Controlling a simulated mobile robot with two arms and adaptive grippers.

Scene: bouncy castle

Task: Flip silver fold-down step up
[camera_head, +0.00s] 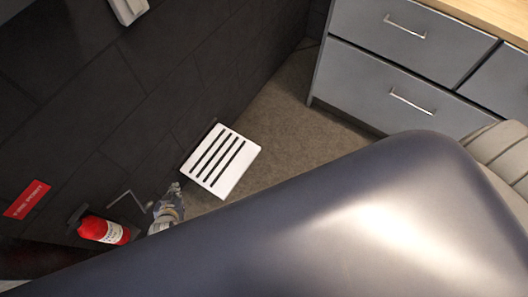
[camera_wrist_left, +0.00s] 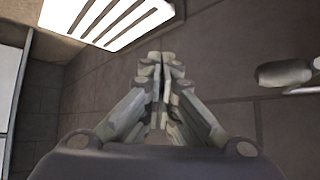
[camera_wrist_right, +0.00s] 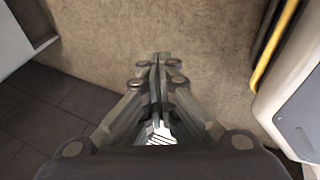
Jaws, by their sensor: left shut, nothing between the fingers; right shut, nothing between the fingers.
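The fold-down step (camera_head: 240,168) is a pale, slatted plate with dark slots. It sticks out from the dark wall, folded down, in the middle of the head view. In the left wrist view the step (camera_wrist_left: 150,22) shows at the upper left, apart from the fingers. My left gripper (camera_head: 173,190) is shut and empty, just left of and below the step in the head view. It also shows in the left wrist view (camera_wrist_left: 161,56). My right gripper (camera_wrist_right: 160,60) is shut and empty over brown floor in the right wrist view; the head view does not show it.
Grey drawers (camera_head: 390,75) stand at the right. Brown floor (camera_head: 295,125) lies clear between step and drawers. A yellow bar (camera_wrist_right: 275,45) shows in the right wrist view.

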